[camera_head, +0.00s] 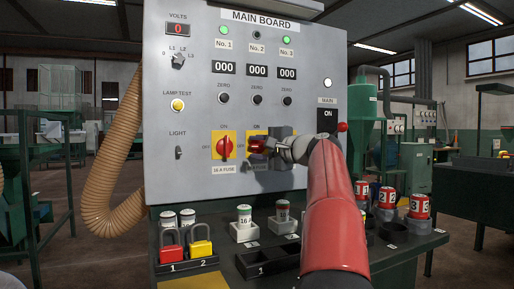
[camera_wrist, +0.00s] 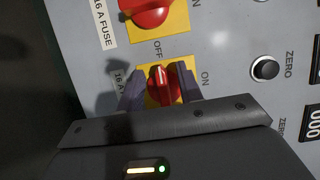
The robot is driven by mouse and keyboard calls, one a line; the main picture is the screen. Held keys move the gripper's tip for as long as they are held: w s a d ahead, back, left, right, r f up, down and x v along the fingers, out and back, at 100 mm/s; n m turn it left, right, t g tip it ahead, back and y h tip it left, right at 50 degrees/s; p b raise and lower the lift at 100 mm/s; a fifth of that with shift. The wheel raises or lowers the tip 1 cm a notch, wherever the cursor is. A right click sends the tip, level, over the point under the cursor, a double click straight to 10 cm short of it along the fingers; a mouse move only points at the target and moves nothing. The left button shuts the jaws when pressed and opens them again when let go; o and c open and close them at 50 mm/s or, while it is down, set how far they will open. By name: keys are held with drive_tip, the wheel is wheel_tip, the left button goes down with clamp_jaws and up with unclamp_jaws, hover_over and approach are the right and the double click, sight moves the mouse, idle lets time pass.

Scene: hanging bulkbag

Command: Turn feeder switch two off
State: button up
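Feeder switch two (camera_head: 257,147) is a red rotary knob on a yellow plate, second in the row on the main board. In the wrist view the knob (camera_wrist: 162,86) sits between the two dark fingers of my gripper (camera_wrist: 161,90), with some yellow plate showing beside it. Its white mark points up in that view, on the OFF side; ON is printed to the right. In the head view my gripper (camera_head: 272,147) is at the board and partly covers this switch. The No. 2 lamp (camera_head: 257,35) looks dark. The fingers look apart, with no clear grip on the knob.
Switch one (camera_head: 225,147) is close by on the left, its knob upright; it also shows in the wrist view (camera_wrist: 148,12). Lamps No. 1 (camera_head: 228,31) and No. 3 (camera_head: 287,40) glow green. Below, padlocks (camera_head: 200,242) and fuses (camera_head: 244,216) stand on the shelf.

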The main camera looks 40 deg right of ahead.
drive_tip(key=shift+s+f, duration=0.1)
drive_tip(key=s+d+b, duration=0.1)
drive_tip(key=s, duration=0.6)
drive_tip(key=shift+s, duration=0.3)
drive_tip(key=shift+d, duration=0.1)
